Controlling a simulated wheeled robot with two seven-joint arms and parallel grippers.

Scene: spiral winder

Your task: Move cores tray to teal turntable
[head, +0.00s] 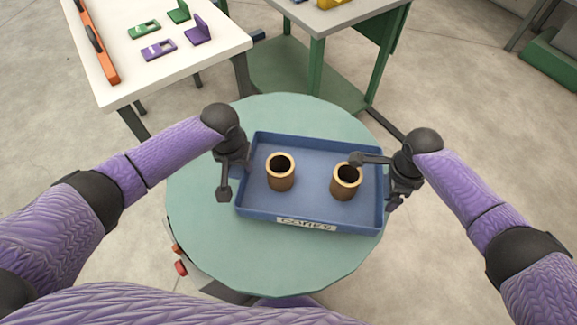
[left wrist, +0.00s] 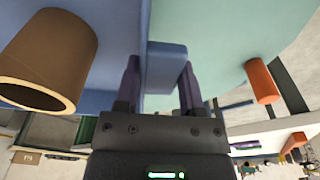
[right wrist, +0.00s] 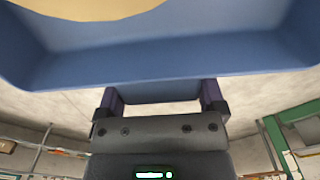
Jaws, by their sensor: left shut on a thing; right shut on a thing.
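The blue cores tray (head: 315,212) with a label on its front wall is over the round teal turntable (head: 205,255). It looks level; I cannot tell whether it touches the surface. Two brown hollow cores stand upright in it, a left core (head: 281,178) and a right core (head: 345,186). My left gripper (head: 236,178) is shut on the tray's left side; the left wrist view shows the blue wall tab (left wrist: 166,68) between its fingers. My right gripper (head: 385,172) is at the tray's right side; the right wrist view shows its fingers around a blue tab (right wrist: 160,90).
A white table (head: 120,75) with green and purple parts and an orange bar stands at the back left. A grey-topped bench (head: 335,18) with a green frame is behind the turntable. Bare turntable surface shows around the tray.

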